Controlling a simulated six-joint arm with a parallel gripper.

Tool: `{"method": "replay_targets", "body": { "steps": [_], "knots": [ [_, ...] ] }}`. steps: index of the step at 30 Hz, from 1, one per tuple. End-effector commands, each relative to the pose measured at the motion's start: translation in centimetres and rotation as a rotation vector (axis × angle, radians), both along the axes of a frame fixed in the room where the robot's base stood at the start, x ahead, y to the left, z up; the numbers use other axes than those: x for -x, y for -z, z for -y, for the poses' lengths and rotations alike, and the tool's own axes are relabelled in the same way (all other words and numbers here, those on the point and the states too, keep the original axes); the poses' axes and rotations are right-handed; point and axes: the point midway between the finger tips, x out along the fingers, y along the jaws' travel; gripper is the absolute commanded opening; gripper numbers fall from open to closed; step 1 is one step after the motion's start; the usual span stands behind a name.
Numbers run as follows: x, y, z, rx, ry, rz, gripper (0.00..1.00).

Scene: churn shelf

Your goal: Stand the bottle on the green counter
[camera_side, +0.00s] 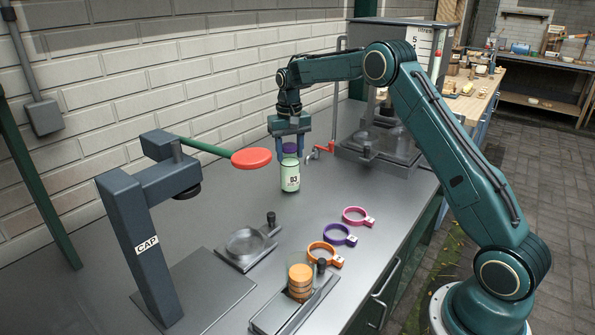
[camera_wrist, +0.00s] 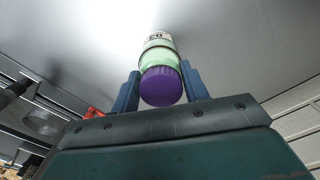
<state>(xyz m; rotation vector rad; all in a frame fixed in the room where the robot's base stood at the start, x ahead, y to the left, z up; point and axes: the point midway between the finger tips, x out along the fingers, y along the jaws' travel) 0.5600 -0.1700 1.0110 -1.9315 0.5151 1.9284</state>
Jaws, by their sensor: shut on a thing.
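The bottle (camera_side: 291,176) is pale green with a purple cap and a white label marked 03. It is upright in my gripper (camera_side: 292,155), whose blue fingers are shut around its upper part. The wrist view shows the purple cap (camera_wrist: 161,87) between the two fingers (camera_wrist: 160,92). The bottle's base is at or very near the counter (camera_side: 215,225); I cannot tell whether it touches. The counter has a grey metal top and green cabinet sides.
A capping press (camera_side: 140,235) with a red-ended lever (camera_side: 251,158) stands left. Orange (camera_side: 325,254), purple (camera_side: 340,234) and pink rings (camera_side: 358,216) lie in front. A holder with wooden discs (camera_side: 300,281) is nearest. A machine (camera_side: 380,143) stands behind right. Bare metal surrounds the bottle.

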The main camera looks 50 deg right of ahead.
Motion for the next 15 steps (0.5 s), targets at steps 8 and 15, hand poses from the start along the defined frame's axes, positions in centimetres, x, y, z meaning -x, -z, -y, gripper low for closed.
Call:
{"method": "replay_targets", "body": {
  "steps": [8,15],
  "knots": [
    [-0.04,-0.08,0.01,0.0,0.0,0.002,0.05],
    [-0.04,-0.06,0.01,0.001,0.0,0.002,0.7]
  ]
}}
